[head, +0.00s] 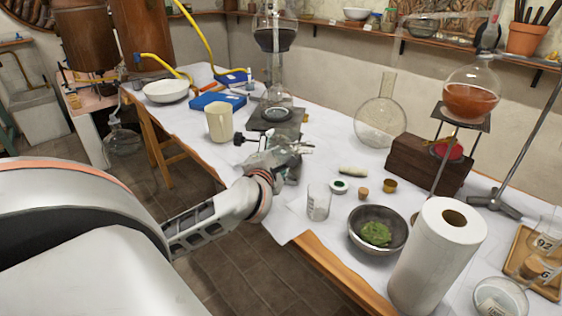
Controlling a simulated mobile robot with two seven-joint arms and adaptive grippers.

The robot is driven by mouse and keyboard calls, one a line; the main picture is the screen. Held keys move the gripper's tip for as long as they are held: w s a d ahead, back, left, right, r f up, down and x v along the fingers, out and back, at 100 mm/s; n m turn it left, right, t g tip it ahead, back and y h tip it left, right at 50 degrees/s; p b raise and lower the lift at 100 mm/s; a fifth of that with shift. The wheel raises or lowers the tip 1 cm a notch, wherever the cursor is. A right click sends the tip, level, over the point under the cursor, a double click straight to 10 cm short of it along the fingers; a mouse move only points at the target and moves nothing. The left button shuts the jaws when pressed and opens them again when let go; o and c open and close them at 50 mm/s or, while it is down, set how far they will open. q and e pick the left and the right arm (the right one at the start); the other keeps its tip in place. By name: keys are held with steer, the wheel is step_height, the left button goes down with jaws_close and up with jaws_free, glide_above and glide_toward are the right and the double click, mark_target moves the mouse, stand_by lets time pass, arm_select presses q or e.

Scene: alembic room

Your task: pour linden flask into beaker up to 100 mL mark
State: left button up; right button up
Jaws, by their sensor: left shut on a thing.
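My left gripper (302,150) reaches over the near edge of the white-covered table. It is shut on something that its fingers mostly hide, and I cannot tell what. A small clear glass beaker (318,203) with faint marks stands upright to the right of and nearer than the gripper. It looks empty. A round clear flask (380,122) with a long neck stands farther right, with a little pale content low in it. A round flask of orange-brown liquid (470,98) sits on a stand. I cannot read which flask is linden. My right gripper is not in view.
A steel bowl of green matter (366,244), a paper towel roll (428,262) and corks (363,193) crowd the right. A beige jug (219,122) and tall glassware with dark liquid (275,40) stand beyond the gripper. Glassware (500,298) stands at the lower right.

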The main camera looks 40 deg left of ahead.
mark_target(276, 145)
arm_select(q)
steer(key=shift+r+m+y+b, duration=0.4)
steer(key=shift+r+m, duration=0.15)
steer(key=shift+m, duration=0.35)
step_height(276, 145, up, 2)
steer(key=shift+w+d+r+m+t+p, duration=0.1)
steer(key=shift+m+t+p, duration=0.4)
steer(key=shift+p, duration=0.7)
steer(key=shift+r+m+y+p, duration=0.15)
steer(key=shift+m+y+p, duration=0.15)
steer(key=shift+m, duration=0.1)
steer(key=shift+f+b, duration=0.3)
steer(key=shift+f, duration=0.1)
steer(key=shift+r, duration=0.1)
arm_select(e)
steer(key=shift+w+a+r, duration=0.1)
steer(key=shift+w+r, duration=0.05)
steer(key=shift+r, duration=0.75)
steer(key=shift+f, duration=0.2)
arm_select(q)
steer(key=shift+r+p, duration=0.1)
steer(key=shift+p, duration=0.2)
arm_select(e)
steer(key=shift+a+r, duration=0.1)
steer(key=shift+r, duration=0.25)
arm_select(q)
steer(key=shift+r, duration=0.1)
